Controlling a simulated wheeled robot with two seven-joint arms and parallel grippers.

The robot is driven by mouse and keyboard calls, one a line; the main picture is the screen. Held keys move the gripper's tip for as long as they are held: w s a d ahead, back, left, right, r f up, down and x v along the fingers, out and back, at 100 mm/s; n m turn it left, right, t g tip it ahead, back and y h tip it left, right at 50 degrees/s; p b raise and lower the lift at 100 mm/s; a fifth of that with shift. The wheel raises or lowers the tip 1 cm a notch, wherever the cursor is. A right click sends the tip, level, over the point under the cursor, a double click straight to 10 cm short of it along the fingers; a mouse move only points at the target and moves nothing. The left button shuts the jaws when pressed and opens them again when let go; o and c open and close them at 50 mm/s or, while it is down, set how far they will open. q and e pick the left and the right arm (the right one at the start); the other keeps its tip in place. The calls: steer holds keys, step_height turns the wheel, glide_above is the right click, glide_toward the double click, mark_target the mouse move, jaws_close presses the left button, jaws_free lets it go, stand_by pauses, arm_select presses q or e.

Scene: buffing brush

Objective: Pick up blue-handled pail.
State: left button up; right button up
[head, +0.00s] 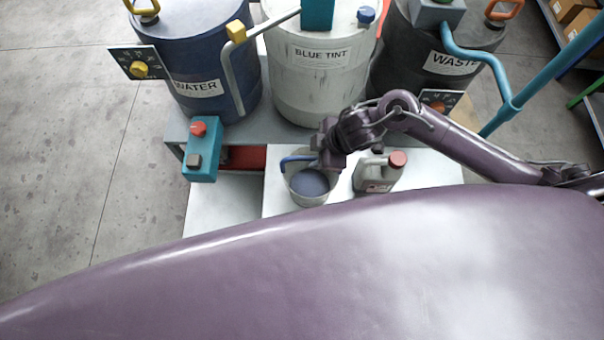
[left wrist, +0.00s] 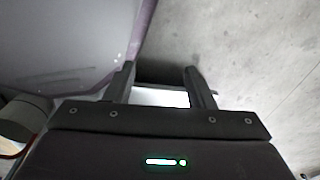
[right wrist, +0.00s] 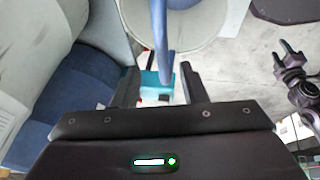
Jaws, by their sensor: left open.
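The blue-handled pail (head: 310,187) is a pale grey pail holding bluish contents. It stands upright on the white surface in the head view, with its blue handle (head: 297,158) at the back left. My right gripper (head: 325,160) is at the pail's back rim, beside the handle. In the right wrist view the handle (right wrist: 162,40) runs down between the spread fingers of my right gripper (right wrist: 160,80), with gaps showing; contact cannot be told. The pail (right wrist: 205,30) is at the top there. My left gripper (left wrist: 160,78) is open and empty, outside the head view.
A grey jug with a red cap (head: 377,173) stands just right of the pail. Blue (head: 210,75), white (head: 318,75) and dark (head: 440,60) drums stand behind. A teal button box (head: 203,150) is at the left. My purple body hides the foreground.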

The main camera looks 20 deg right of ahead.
mark_target(315, 158)
steer(key=shift+f, duration=0.6)
step_height(315, 158, down, 2)
steer(key=shift+w+a, duration=0.1)
steer(key=shift+x, duration=1.25)
steer(key=shift+w+a+f, duration=0.15)
steer(key=shift+w+f, duration=0.05)
steer(key=shift+f, duration=0.15)
jaws_close()
arm_select(q)
steer(key=shift+s+d+f, duration=0.35)
steer(key=shift+s+d, duration=0.15)
steer(key=shift+d, duration=0.25)
